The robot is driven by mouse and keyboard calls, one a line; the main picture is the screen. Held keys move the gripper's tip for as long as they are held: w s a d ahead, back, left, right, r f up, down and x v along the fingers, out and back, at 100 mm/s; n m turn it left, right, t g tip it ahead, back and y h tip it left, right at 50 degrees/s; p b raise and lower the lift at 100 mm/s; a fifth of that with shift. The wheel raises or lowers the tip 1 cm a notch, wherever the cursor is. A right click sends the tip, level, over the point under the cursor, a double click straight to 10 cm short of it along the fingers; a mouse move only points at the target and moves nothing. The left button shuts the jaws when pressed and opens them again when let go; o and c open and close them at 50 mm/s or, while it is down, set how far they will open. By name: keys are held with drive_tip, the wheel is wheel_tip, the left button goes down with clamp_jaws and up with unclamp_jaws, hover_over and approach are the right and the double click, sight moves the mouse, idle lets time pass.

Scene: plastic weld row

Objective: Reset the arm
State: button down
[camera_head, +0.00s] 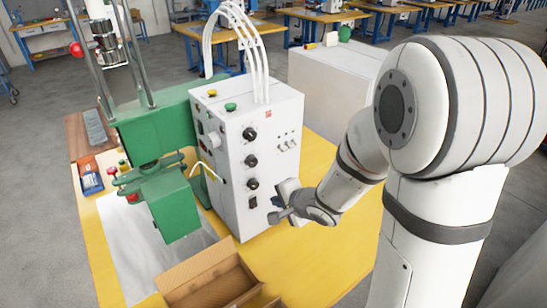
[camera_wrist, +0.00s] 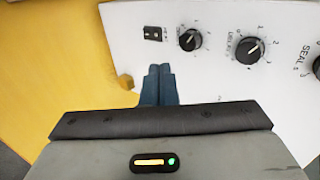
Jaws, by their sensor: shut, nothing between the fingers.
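My gripper (camera_head: 277,213) is in front of the lower part of a white control box (camera_head: 263,138), at the end of my white arm. In the wrist view my gripper's two dark blue fingers (camera_wrist: 158,84) lie side by side, shut and empty. They point at the white panel (camera_wrist: 215,75), below a small black rocker switch (camera_wrist: 153,33) and left of the lower black knobs (camera_wrist: 190,39). I cannot tell whether the fingertips touch the panel.
A green welding press (camera_head: 160,130) stands left of the box on a yellow table (camera_head: 330,255). An open cardboard box (camera_head: 212,275) sits at the table's front. A second white cabinet (camera_head: 335,88) stands behind. The table right of the control box is mostly clear.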

drive_tip(key=s+d+r+n+h+b, duration=0.1)
drive_tip(key=s+d+r+n+h, duration=0.15)
drive_tip(key=d, duration=0.35)
drive_tip(key=s+d+r+n+h+b, duration=0.2)
drive_tip(key=d+r+h, duration=0.1)
drive_tip(key=d+h, duration=0.15)
drive_tip(key=s+r+n+g+y+b, duration=0.1)
drive_tip(key=s+n+g, duration=0.4)
drive_tip(key=s, duration=1)
drive_tip(key=shift+s+d+r+n+b, duration=0.2)
drive_tip(key=shift+d+r+n+b, duration=0.15)
drive_tip(key=shift+r+n+b, duration=0.4)
drive_tip(key=c, duration=2.2)
unclamp_jaws()
drive_tip(key=shift+f, duration=0.1)
